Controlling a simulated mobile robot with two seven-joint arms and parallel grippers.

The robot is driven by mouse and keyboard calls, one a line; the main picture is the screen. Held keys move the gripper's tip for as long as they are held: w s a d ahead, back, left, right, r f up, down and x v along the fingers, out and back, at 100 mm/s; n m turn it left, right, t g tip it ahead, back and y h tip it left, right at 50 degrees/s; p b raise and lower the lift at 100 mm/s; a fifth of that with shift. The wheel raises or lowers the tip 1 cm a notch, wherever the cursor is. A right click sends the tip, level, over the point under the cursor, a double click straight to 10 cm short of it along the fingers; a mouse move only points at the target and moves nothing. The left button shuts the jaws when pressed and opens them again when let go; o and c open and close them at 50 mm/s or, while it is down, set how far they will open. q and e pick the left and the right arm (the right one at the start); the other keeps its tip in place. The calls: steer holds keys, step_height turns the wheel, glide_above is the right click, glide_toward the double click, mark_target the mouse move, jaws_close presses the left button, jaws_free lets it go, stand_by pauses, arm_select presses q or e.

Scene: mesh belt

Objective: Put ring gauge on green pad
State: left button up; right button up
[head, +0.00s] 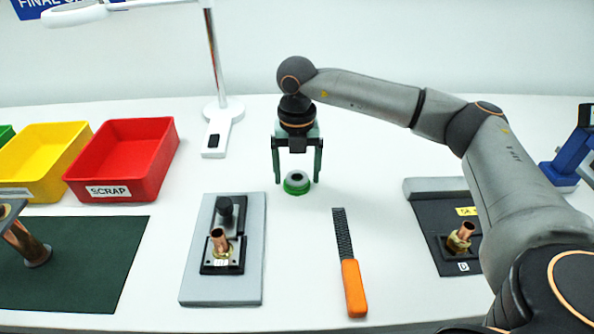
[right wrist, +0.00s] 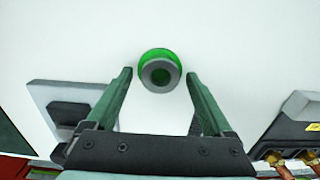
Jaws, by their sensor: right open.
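The ring gauge (head: 297,177), a small grey ring with a dark hole, sits on the round green pad (head: 297,189) in the middle of the table. In the right wrist view the ring gauge (right wrist: 160,75) overlaps the green pad (right wrist: 158,53), whose green edge shows mostly on the far side. My right gripper (head: 298,181) points down with its fingers apart, one on each side of the ring. In the right wrist view a gap shows between each finger and the ring. My left gripper is not in view.
A red SCRAP bin (head: 125,158) and a yellow bin (head: 45,155) stand at left. A grey plate with a copper fitting (head: 220,240), an orange-handled file (head: 352,285) and a dark fixture (head: 450,235) lie in front. A lamp stand (head: 222,120) is behind left.

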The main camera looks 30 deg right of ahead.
step_height(320, 180, up, 12)
steer(key=shift+r, duration=0.2)
